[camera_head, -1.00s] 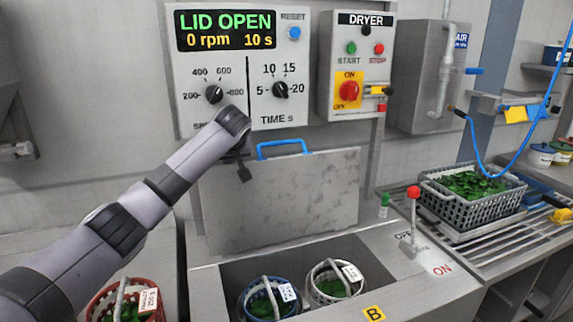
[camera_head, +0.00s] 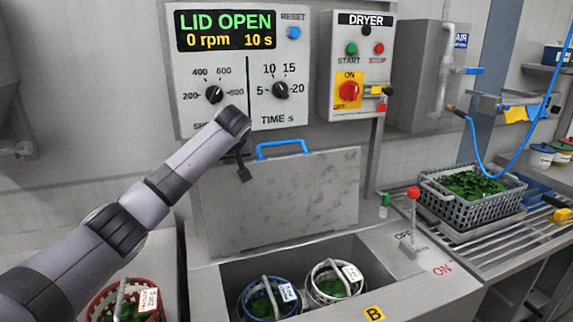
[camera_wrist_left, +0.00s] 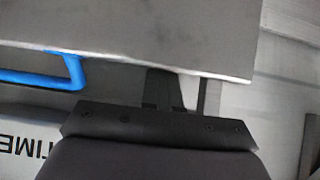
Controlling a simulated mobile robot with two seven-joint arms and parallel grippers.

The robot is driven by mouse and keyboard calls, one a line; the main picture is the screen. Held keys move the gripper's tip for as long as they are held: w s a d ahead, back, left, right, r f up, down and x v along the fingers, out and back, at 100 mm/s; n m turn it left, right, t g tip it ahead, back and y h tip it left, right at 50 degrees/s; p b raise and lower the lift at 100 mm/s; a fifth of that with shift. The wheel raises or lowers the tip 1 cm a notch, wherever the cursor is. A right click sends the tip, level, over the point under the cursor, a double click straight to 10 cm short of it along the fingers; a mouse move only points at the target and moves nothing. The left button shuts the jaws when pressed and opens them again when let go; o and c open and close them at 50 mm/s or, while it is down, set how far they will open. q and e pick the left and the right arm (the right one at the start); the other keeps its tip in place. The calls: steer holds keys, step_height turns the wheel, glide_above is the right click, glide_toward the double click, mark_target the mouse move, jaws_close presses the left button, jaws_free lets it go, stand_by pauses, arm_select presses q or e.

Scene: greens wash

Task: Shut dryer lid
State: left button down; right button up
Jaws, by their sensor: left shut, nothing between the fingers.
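The dryer lid (camera_head: 300,200) is a grey metal plate standing open, leaning back toward the wall, with a blue handle (camera_head: 283,147) on its top edge. The display (camera_head: 226,30) reads LID OPEN, 0 rpm, 10 s. My left gripper (camera_head: 245,173) is shut and empty at the lid's upper left, left of the handle. In the left wrist view the lid (camera_wrist_left: 130,40) and blue handle (camera_wrist_left: 45,78) show close up, with the gripper (camera_wrist_left: 165,90) by the lid's edge, its tips hidden. I cannot tell whether it touches the lid. My right gripper is not in view.
Two baskets of greens, one blue (camera_head: 268,300) and one white (camera_head: 333,284), sit in the dryer's opening. A red-knobbed lever (camera_head: 412,215) stands to the right. A red basket (camera_head: 125,303) is at lower left. A grey crate (camera_head: 470,205) sits on the right rack.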

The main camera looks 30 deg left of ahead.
arm_select(q)
steer(key=shift+s+d+f, duration=0.15)
steer(key=shift+d+f, duration=0.1)
steer(key=shift+f, duration=0.55)
steer(key=shift+s+d+f+b, duration=0.15)
steer(key=shift+s+d+f, duration=0.05)
steer(key=shift+s+d, duration=0.5)
steer(key=shift+s+d+f+b, duration=0.1)
steer(key=shift+s+d+f, duration=0.15)
steer(key=shift+s+d, duration=0.45)
steer(key=shift+s+d+f+b, duration=0.2)
steer(key=shift+s+d, duration=0.3)
steer(key=shift+d, duration=0.4)
glide_toward(232, 185)
steer(key=shift+p+v, duration=0.45)
steer(key=shift+v, duration=0.7)
steer(key=shift+s+d+f, duration=0.1)
steer(key=shift+d, duration=0.05)
